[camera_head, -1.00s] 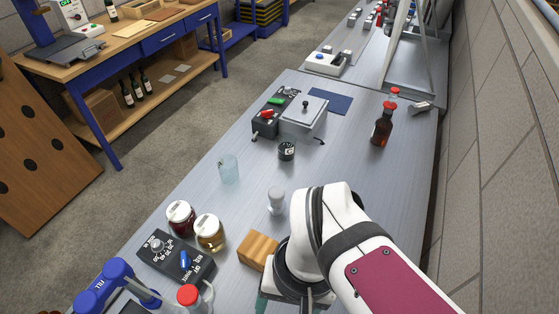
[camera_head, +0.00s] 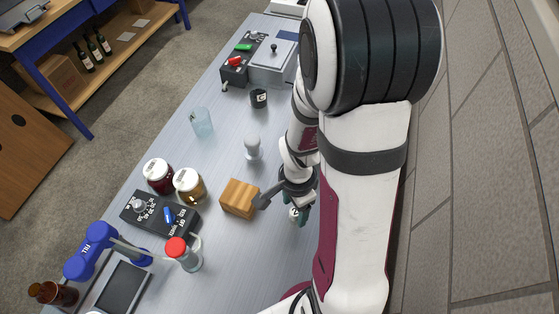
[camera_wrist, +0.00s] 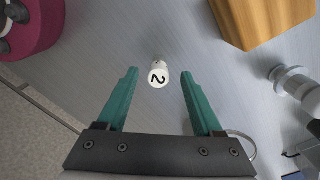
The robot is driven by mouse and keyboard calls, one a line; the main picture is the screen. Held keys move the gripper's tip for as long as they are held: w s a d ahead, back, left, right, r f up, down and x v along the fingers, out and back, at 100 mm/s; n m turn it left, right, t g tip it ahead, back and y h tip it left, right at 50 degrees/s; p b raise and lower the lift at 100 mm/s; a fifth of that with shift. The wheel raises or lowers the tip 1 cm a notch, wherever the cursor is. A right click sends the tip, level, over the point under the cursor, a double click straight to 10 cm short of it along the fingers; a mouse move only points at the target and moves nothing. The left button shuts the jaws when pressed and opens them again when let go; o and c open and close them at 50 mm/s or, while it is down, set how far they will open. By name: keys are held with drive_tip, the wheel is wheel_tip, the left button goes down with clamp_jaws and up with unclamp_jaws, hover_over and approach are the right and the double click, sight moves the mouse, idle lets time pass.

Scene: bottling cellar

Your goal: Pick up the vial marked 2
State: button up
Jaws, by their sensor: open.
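The vial marked 2 (camera_wrist: 158,74) is a small white cylinder with a black 2 on its top. In the wrist view it stands upright on the grey table, between and just beyond my fingertips. My gripper (camera_wrist: 157,72) has green fingers, spread apart, touching nothing that I can see. In the head view my gripper (camera_head: 300,204) is low over the table, to the right of the wooden block, and the small white vial (camera_head: 293,213) shows partly there, with the fingers hiding some of it.
A wooden block (camera_head: 239,198) stands close on the left. A clear glass (camera_head: 202,122) is behind. Bare table lies in front of the block.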

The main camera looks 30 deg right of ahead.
sight(294, 212)
wheel_tip(294, 212, down, 3)
drive_tip(key=shift+s+f, duration=0.1)
drive_tip(key=shift+s, duration=0.05)
clamp_jaws()
idle(0.4)
